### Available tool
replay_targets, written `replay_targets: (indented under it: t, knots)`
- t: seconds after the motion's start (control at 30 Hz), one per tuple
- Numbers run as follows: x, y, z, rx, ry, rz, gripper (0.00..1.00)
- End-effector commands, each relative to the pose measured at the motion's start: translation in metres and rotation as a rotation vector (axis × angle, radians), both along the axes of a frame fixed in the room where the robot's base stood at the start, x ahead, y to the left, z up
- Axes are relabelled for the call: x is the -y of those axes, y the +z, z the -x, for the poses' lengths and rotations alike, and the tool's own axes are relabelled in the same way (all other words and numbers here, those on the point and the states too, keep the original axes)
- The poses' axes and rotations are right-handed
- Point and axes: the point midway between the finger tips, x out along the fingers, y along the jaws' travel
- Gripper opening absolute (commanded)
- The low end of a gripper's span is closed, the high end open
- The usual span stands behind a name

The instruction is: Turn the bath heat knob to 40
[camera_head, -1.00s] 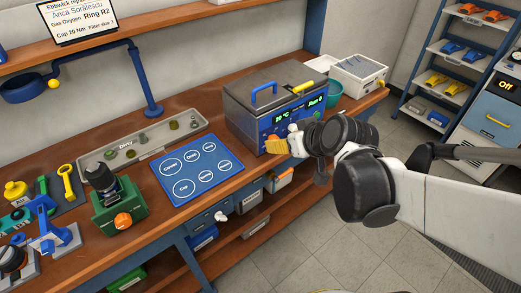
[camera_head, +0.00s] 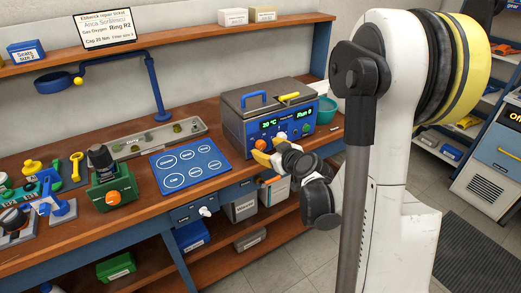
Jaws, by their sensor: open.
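The bath (camera_head: 245,105) is a grey-lidded box with a blue front, standing towards the back of the bench. Its green display (camera_head: 268,124) appears to read 20 °C, with Run 0 to the right. An orange knob (camera_head: 260,145) shows low on the left of the front, and a pale knob (camera_head: 281,135) sits right of it. Which is the heat knob I cannot tell from labels. My gripper (camera_head: 262,157), with yellow fingertips, is open just in front of and below the orange knob. Contact cannot be made out.
A blue mat (camera_head: 188,168) with marked circles and a grey tray (camera_head: 150,142) of small parts lie left of the bath. A green fixture (camera_head: 112,192) stands further left. A teal bowl (camera_head: 326,110) is right of the bath. Bins (camera_head: 245,207) sit under the bench edge.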

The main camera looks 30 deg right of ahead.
Motion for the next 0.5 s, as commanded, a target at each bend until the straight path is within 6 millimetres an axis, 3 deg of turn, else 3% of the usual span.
replay_targets:
  t: [0.2,0.5]
  knots:
    - [0.001,-0.013,-0.028,-0.001,0.001,0.001,0.54]
    - [0.001,-0.014,-0.035,-0.001,0.001,0.001,0.54]
